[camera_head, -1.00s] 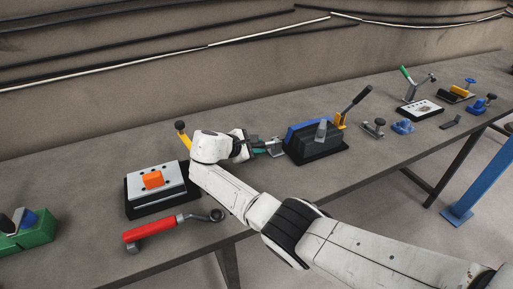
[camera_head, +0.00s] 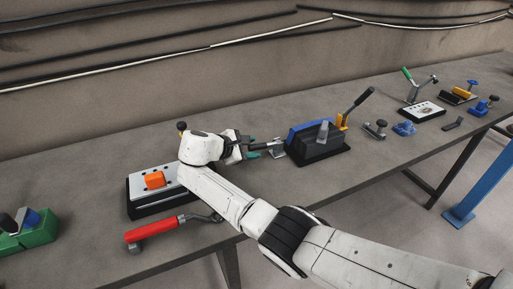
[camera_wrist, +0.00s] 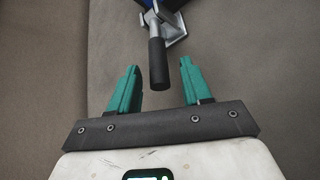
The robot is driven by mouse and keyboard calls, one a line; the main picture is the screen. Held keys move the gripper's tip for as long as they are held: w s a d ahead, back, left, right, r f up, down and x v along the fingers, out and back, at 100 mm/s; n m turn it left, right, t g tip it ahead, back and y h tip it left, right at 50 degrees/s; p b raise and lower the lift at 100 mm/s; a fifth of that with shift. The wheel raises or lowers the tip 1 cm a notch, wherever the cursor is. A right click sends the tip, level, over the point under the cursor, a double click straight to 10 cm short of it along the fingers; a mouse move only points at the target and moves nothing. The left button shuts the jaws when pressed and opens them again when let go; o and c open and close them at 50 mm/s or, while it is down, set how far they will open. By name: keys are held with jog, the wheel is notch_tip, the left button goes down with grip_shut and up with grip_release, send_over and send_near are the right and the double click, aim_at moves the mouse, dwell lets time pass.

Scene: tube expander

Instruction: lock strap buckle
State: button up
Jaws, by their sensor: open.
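A dark block (camera_head: 320,152) with a blue side (camera_head: 305,127) stands on the table. From its left end a metal bracket (camera_head: 278,149) sticks out, with a black lever handle (camera_head: 264,146) pointing toward my gripper (camera_head: 252,147). In the wrist view the black handle (camera_wrist: 157,62) hangs from the silver bracket (camera_wrist: 168,27). Its free end lies between the teal fingertips of my gripper (camera_wrist: 160,70), with a gap on both sides. My gripper is open and not holding it.
A red-handled tool (camera_head: 155,230) lies at the table's front edge. A plate with an orange block (camera_head: 154,180) is left of my arm, and a green fixture (camera_head: 35,234) is farther left. Several clamps, including a green-handled one (camera_head: 414,85), stand on the right. The rear table strip is clear.

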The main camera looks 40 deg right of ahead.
jog(key=v, duration=0.7)
dwell(0.3)
